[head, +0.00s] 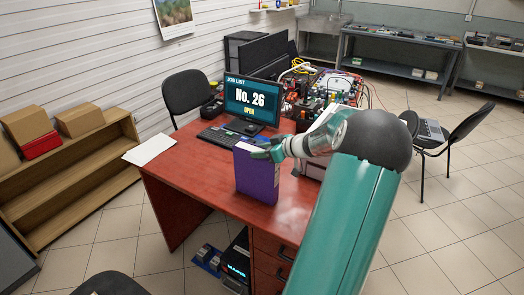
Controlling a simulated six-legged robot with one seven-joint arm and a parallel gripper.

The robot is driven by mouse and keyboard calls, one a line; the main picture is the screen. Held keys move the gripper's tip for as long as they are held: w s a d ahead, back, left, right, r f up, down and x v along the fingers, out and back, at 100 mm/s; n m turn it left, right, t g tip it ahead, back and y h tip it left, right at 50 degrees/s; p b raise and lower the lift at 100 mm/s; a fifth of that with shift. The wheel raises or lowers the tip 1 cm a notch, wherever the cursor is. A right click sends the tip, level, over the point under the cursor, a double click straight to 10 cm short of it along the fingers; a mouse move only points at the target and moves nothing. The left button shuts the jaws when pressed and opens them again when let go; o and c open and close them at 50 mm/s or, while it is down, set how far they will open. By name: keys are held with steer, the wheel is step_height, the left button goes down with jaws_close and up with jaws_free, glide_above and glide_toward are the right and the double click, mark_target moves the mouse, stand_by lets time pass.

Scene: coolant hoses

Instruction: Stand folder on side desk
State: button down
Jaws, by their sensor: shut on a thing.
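A purple folder (257,178) stands upright near the front edge of the red-brown desk (182,173). Its pale top edge faces up. My gripper (265,152) is at the folder's upper right part and is shut on it. The fingers are teal and the far one is partly hidden. The folder's bottom appears at the desktop, but I cannot tell whether it touches the surface. My teal arm comes in from the lower right and covers the desk's right end.
A monitor (251,101) and keyboard (217,137) stand behind the folder. White paper (150,148) lies at the desk's left edge. Machinery with hoses (320,90) is behind. A shelf with boxes (78,122) is left, a chair (455,135) right. The desktop left of the folder is clear.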

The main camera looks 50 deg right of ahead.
steer(key=c, duration=0.8)
jaws_free()
steer(key=shift+c, duration=0.2)
steer(key=shift+r, duration=0.15)
steer(key=v, duration=1.2)
steer(key=w+a+r+g+y, duration=0.1)
steer(key=w+a+g, duration=0.3)
steer(key=a, duration=0.9)
steer(key=w+a+r+g+y, duration=0.1)
steer(key=w+a+g, duration=0.35)
steer(key=a, duration=0.95)
steer(key=s+a+r+h, duration=0.1)
steer(key=s+a, duration=0.2)
steer(key=a, duration=0.4)
steer(key=s+a+r+t+h, duration=0.1)
steer(key=s+a, duration=0.3)
steer(key=a, duration=0.4)
steer(key=s+a+r+m+h, duration=0.1)
steer(key=s+a, duration=0.2)
steer(key=a, duration=0.5)
steer(key=shift+s, duration=0.15)
